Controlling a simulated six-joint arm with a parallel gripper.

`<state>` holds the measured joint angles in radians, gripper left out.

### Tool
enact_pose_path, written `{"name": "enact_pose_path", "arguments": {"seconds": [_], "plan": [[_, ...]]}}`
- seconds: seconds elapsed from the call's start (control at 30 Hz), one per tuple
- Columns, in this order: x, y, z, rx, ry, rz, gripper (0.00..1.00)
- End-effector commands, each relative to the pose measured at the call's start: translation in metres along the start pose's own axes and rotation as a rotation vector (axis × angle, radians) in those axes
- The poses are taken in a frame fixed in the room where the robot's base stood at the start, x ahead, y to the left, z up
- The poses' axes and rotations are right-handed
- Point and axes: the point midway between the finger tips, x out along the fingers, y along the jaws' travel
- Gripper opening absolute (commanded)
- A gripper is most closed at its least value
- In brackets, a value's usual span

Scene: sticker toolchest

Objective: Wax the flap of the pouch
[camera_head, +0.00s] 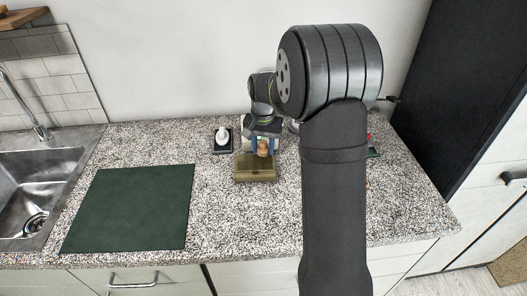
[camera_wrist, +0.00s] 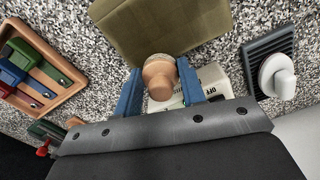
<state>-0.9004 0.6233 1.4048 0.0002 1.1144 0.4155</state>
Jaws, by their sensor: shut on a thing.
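The olive-brown pouch (camera_head: 255,174) lies on the speckled counter; it also shows at the top of the wrist view (camera_wrist: 165,25). My gripper (camera_head: 263,146) is above its far edge. In the wrist view, the blue fingers of my gripper (camera_wrist: 160,84) are shut on a round wooden knob (camera_wrist: 157,80) with a pale fuzzy or bristly end, which looks like a dauber. The pale end overlaps the pouch edge in the picture; I cannot tell whether it touches. A pale device marked OFF (camera_wrist: 213,80) is partly hidden behind the fingers.
A white knobbed tool (camera_head: 222,135) rests on a dark ribbed holder (camera_wrist: 262,50). An orange-brown tray (camera_wrist: 62,68) holds several coloured-handled tools. A dark green mat (camera_head: 130,208) covers the counter left of the pouch, beside the sink (camera_head: 35,190). My arm hides the right-middle counter.

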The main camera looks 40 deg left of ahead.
Motion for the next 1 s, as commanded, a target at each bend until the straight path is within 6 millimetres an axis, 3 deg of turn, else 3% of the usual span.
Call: {"name": "enact_pose_path", "arguments": {"seconds": [0.1, 0.6, 1.0], "plan": [[-0.023, 0.000, 0.000, 0.000, 0.006, -0.002, 0.16], [-0.065, 0.000, 0.001, 0.000, 0.003, -0.001, 0.16], [-0.081, 0.000, 0.002, 0.000, 0.001, 0.000, 0.16]]}}
